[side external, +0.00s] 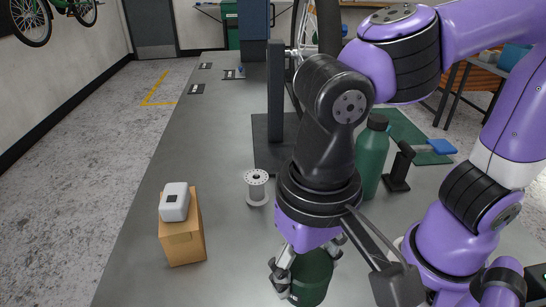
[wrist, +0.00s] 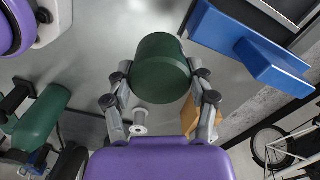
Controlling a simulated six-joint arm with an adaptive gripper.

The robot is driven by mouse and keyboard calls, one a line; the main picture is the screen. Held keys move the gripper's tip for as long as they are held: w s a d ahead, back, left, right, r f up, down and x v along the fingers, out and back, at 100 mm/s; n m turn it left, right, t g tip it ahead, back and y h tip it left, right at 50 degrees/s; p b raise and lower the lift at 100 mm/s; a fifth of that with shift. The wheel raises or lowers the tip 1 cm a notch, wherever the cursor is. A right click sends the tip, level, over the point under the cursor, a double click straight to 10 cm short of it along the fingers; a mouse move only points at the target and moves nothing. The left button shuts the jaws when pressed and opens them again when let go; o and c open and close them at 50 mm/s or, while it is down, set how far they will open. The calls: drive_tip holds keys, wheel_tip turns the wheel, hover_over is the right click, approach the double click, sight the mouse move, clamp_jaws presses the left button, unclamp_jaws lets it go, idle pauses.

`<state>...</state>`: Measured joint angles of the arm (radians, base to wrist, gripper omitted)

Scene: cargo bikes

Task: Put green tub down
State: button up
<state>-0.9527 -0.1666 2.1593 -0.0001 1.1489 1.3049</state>
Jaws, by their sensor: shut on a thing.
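The green tub (side external: 313,277) is a dark green round container at the bottom of the side external view. My gripper (side external: 294,272) points down and is shut on the tub, with one finger seen on its left side. In the wrist view the tub (wrist: 158,70) sits between the two fingers of my gripper (wrist: 160,88), which touch its sides. The tub's lower edge is near the frame border in the side view, so I cannot tell whether it touches the grey bench (side external: 225,130).
A cardboard box (side external: 183,236) with a white device (side external: 174,202) on top stands left. A metal spool (side external: 256,187) stands near the middle. A green bottle (side external: 372,157) and a black stand (side external: 398,170) are behind my arm. The left bench is mostly clear.

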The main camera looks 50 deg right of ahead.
drive_tip(key=s, duration=0.3)
drive_tip(key=shift+s+a+f+m, duration=0.25)
drive_tip(key=shift+a+f+m, duration=0.1)
drive_tip(key=shift+a+m, duration=0.05)
drive_tip(key=shift+w, duration=0.1)
drive_tip(key=w+d+f, duration=0.1)
drive_tip(key=w+f, duration=0.1)
drive_tip(key=w, duration=0.1)
drive_tip(key=w+d+f, duration=0.2)
drive_tip(key=w, duration=0.2)
drive_tip(key=w+d+f, duration=0.1)
drive_tip(key=w+f, duration=0.2)
drive_tip(key=shift+w+d+f, duration=0.1)
drive_tip(key=shift+w+d, duration=0.15)
drive_tip(key=shift+d, duration=0.1)
drive_tip(key=shift+f, duration=1.7)
drive_tip(key=shift+f, duration=0.2)
drive_tip(key=o, duration=1.2)
